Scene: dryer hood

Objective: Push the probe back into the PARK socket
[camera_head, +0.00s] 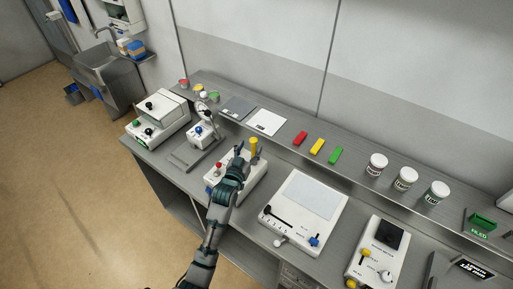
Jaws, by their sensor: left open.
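A white device (256,182) stands on the bench in the middle of the view, largely covered by my arm. An upright piece with a yellow top (254,146) rises at its back; it may be the probe, but I cannot tell. A red knob (218,166) is at the device's left. My left gripper (241,152) is open over this device, just left of the yellow-topped piece. I cannot tell whether they touch. No PARK label is legible, and the socket cannot be made out. My right gripper is not in view.
A flat white device with a grey panel (313,192) stands close on the right. A stand with a round gauge (200,130) and a boxy device (158,116) are on the left. The back shelf holds red, yellow and green blocks (317,146) and several jars (405,179).

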